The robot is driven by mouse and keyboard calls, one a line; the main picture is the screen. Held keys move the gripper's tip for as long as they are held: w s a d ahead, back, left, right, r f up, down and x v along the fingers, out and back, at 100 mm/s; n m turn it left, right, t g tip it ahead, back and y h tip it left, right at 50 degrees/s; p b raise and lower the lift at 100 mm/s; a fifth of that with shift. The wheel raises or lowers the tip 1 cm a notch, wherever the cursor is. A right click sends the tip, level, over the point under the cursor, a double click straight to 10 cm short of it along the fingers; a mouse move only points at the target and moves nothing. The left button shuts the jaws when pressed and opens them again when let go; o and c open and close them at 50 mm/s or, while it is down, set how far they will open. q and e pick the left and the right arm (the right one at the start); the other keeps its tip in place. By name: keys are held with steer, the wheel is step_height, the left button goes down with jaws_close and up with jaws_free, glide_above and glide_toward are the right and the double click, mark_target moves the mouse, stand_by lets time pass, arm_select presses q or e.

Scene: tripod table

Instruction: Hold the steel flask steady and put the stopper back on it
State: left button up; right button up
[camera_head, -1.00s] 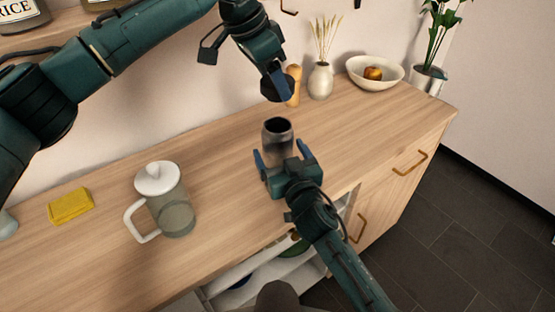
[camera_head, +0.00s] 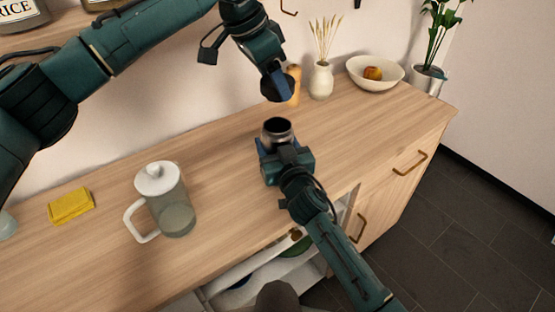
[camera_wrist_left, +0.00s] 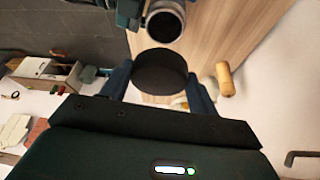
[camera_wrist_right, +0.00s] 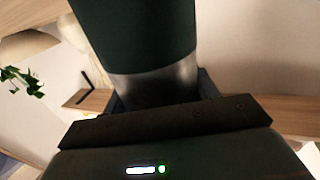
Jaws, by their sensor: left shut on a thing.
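The steel flask (camera_head: 277,128) stands upright on the counter with its dark mouth open upward. Its rim also shows in the left wrist view (camera_wrist_left: 165,22). My right gripper (camera_head: 279,146) is at the flask, one finger on each side. In the right wrist view the flask's steel part (camera_wrist_right: 155,88) fills the space between the fingers; whether they press on it I cannot tell. My left gripper (camera_head: 272,82) is shut on the round black stopper (camera_wrist_left: 160,72), above and behind the flask, apart from it. In the head view the stopper (camera_head: 277,90) is partly hidden.
A lidded glass jug (camera_head: 170,205) and a yellow sponge (camera_head: 71,205) are on the left of the counter. A wooden mill (camera_head: 294,85), a vase (camera_head: 320,82) and a bowl with fruit (camera_head: 362,83) stand behind. The counter (camera_head: 365,130) right of the flask is clear.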

mark_target(273, 101)
steer(key=c, duration=0.8)
arm_select(q)
steer(key=shift+f, duration=2.5)
steer(key=shift+f, duration=0.85)
steer(key=shift+f, duration=0.55)
